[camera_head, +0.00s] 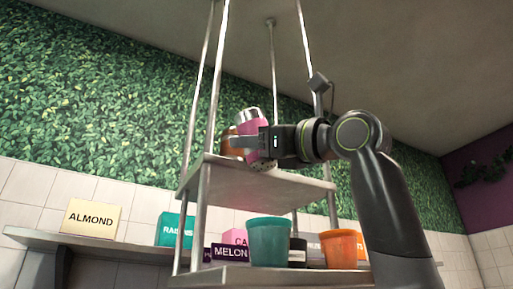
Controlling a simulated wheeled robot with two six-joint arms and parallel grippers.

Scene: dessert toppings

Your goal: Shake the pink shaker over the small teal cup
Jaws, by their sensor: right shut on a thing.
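The pink shaker (256,127) has a silver end at the top and a pale end at the bottom. It leans slightly, its top toward the left. My right gripper (262,142) comes in from the right and is shut on the shaker's middle, hiding part of it. The shaker is at the upper metal shelf (290,188); I cannot tell whether its lower end touches it. The teal cup (268,242) stands upright on the lower shelf (230,277), below the gripper. Its inside is hidden from this low angle. My left gripper is not in view.
An orange thing (230,146) is partly hidden behind the shaker. An orange cup (342,249) stands right of the teal cup. Metal posts (213,90) frame the shelves. Labelled boxes, including ALMOND (91,218) and MELON (230,253), stand to the left and behind.

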